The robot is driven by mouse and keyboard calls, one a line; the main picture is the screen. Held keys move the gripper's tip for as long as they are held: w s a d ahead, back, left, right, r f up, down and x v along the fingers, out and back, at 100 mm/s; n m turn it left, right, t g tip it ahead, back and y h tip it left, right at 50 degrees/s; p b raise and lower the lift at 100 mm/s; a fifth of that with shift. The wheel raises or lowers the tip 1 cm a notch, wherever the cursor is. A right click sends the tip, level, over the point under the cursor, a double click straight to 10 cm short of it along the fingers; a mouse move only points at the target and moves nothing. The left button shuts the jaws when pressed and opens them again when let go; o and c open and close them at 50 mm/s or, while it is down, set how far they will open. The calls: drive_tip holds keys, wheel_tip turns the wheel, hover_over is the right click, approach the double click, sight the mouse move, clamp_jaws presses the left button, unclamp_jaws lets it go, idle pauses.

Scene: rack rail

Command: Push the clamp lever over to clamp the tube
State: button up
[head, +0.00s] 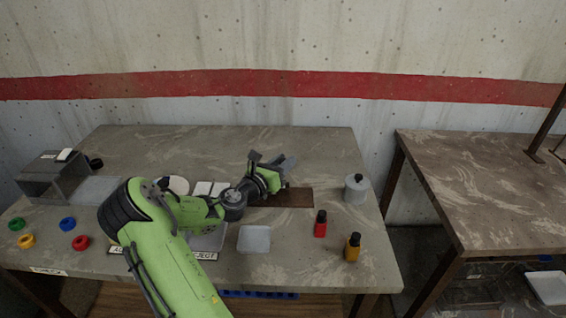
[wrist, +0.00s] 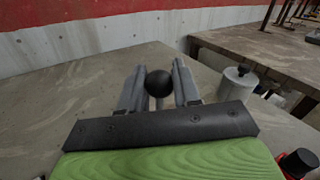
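My gripper (wrist: 159,76) is over the back middle of the workbench, and its two grey fingers stand apart. A round black knob (wrist: 158,84), which looks like the clamp lever's end, sits between the fingers in the wrist view. I cannot tell whether either finger touches it. In the head view my gripper (head: 271,160) is above a dark brown plate (head: 293,198). The lever's shaft, the clamp body and the tube are hidden or cannot be made out behind my gripper and wrist.
A grey lidded canister (head: 356,188) stands right of the plate. A red bottle (head: 320,226) and an orange bottle (head: 352,249) stand in front. A pale tray (head: 254,239) lies near the front. Coloured rings and a grey box (head: 58,178) are at left. The back right bench surface is clear.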

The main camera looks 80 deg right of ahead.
clamp_jaws()
drive_tip(key=s+f+m+t+y+p, duration=0.1)
drive_tip(key=s+m+p, duration=0.1)
drive_tip(key=p, duration=0.3)
drive_tip(key=s+d+f+m+t+y+p, duration=0.1)
drive_tip(key=s+m+t+y+p, duration=0.1)
drive_tip(key=p, duration=0.3)
drive_tip(key=s+f+m+t+y+p, duration=0.1)
drive_tip(key=s+f+m+p, duration=0.1)
drive_tip(key=p, duration=0.4)
drive_tip(key=shift+s+d+m+t+y, duration=0.2)
drive_tip(key=shift+s+m, duration=0.2)
drive_tip(key=shift+s, duration=0.15)
drive_tip(key=shift+s+d+m+t+y, duration=0.1)
drive_tip(key=shift+s+d+m, duration=0.1)
drive_tip(key=shift+s+m, duration=0.25)
drive_tip(key=shift+s+f+t+p, duration=0.2)
drive_tip(key=shift+f+t+p, duration=0.2)
drive_tip(key=shift+f+p, duration=0.15)
drive_tip(key=shift+f+m, duration=0.1)
drive_tip(key=shift+m, duration=0.15)
drive_tip(key=o, duration=0.8)
unclamp_jaws()
